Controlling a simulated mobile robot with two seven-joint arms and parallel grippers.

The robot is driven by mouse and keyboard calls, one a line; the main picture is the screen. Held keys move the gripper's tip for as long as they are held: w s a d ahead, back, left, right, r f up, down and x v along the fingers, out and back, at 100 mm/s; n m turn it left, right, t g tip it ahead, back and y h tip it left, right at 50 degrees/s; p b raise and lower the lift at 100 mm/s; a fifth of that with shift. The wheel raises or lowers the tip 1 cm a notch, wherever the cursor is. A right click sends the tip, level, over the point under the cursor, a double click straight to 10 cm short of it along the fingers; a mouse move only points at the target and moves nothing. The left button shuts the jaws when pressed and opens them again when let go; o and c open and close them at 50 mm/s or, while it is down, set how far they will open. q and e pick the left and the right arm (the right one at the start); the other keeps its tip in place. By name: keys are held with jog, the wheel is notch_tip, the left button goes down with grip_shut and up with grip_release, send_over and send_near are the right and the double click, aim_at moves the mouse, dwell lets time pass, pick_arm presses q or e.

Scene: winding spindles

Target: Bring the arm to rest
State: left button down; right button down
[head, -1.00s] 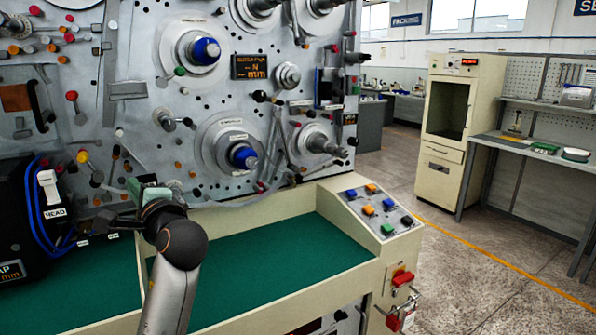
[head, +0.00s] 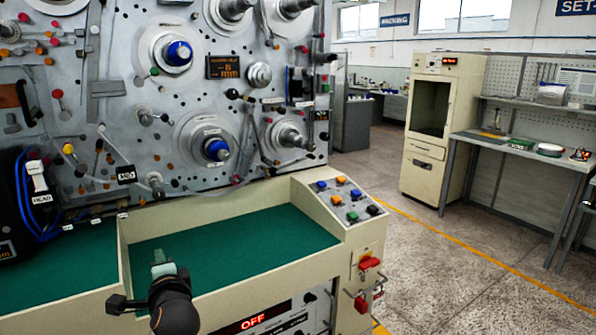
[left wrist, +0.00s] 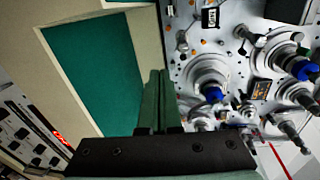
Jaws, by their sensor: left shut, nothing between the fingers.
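My left gripper (head: 163,262) is low in the head view, over the front part of the green-lined tray (head: 250,240) of the winding machine. In the left wrist view its two green fingers (left wrist: 155,105) lie together with nothing between them. The machine's grey panel (head: 120,100) with its spindles stands beyond the gripper, clear of it. Two spindles carry blue caps, the upper one (head: 179,53) and the lower one (head: 216,150). My right gripper does not show in either view.
A control box (head: 347,200) with coloured buttons sits at the tray's right end. Red switches (head: 369,263) and an OFF display (head: 252,322) are on the machine's front. A beige cabinet (head: 423,172) and a workbench (head: 510,145) stand right, across open floor (head: 450,265).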

pick_arm(q)
jog(key=s+d+f+n+g+h, duration=0.1)
jog(key=s+d+f+h, duration=0.15)
jog(key=f, duration=0.45)
jog(key=s+d+f+n+h, duration=0.1)
jog(key=s+f+h, duration=0.1)
jog(key=s+f, duration=0.35)
jog(key=s+d+f+g+h, duration=0.1)
jog(key=s+d+f+h, duration=0.1)
jog(key=f, duration=0.7)
jog(key=s+d+f+n+g+h, duration=0.1)
jog(key=s+d+f+n+h, duration=0.1)
jog(key=s+f, duration=0.4)
jog(key=s+d+f+n+g+h, duration=0.2)
jog(key=s+d+f+n, duration=0.2)
jog(key=s, duration=1.2)
notch_tip(320, 180, down, 3)
jog(key=n, duration=0.2)
jog(key=shift+s+f+n+p, duration=0.2)
jog(key=shift+s+n+p, duration=0.05)
jog(key=shift+n+p, duration=0.1)
